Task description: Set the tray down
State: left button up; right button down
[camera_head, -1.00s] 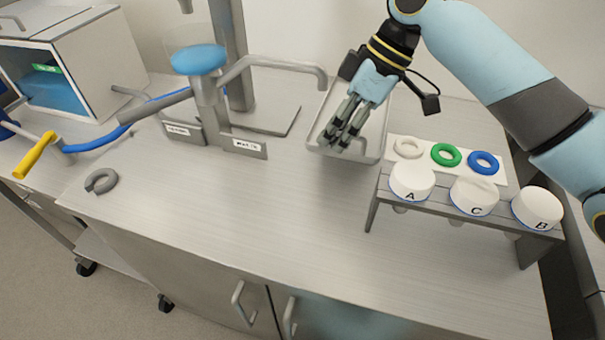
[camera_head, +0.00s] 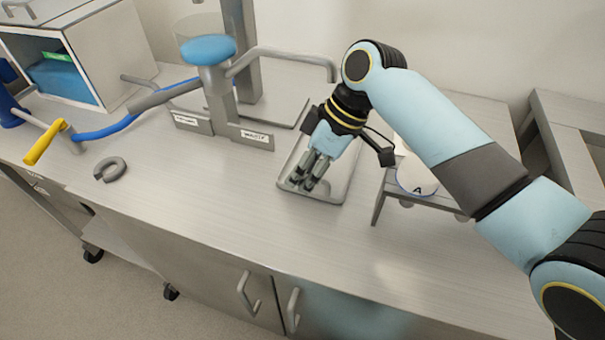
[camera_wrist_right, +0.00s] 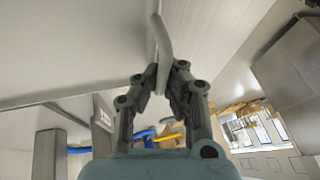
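The tray (camera_head: 340,182) is a shallow grey metal tray with a raised rim, at the middle of the worktop in the head view. My right gripper (camera_head: 307,184) reaches down over it, with its fingers near its front left part. In the right wrist view the fingers (camera_wrist_right: 161,92) are closed around a thin grey edge of the tray (camera_wrist_right: 161,50). The tray looks roughly level. Whether its underside touches the worktop cannot be told. My left gripper is not in view.
The steel worktop (camera_head: 230,215) is clear in front and to the left of the tray. A filling machine with a blue-filled bowl (camera_head: 208,50) stands behind left. A rack with cap A (camera_head: 416,178) is close on the right, partly behind my arm. A grey ring (camera_head: 110,169) lies at left.

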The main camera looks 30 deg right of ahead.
jog(key=shift+f, duration=0.25)
jog(key=shift+s+a+f, duration=0.15)
jog(key=shift+s+f, duration=0.15)
jog(key=shift+f, duration=0.15)
jog(key=c, duration=1.5)
grip_release()
jog(key=shift+a, duration=0.1)
jog(key=shift+w+r, duration=0.1)
jog(key=shift+r, duration=0.2)
jog(key=shift+w+v, duration=0.15)
jog(key=shift+v, duration=3.1)
jog(key=shift+w+v, duration=0.1)
jog(key=shift+v, duration=3.1)
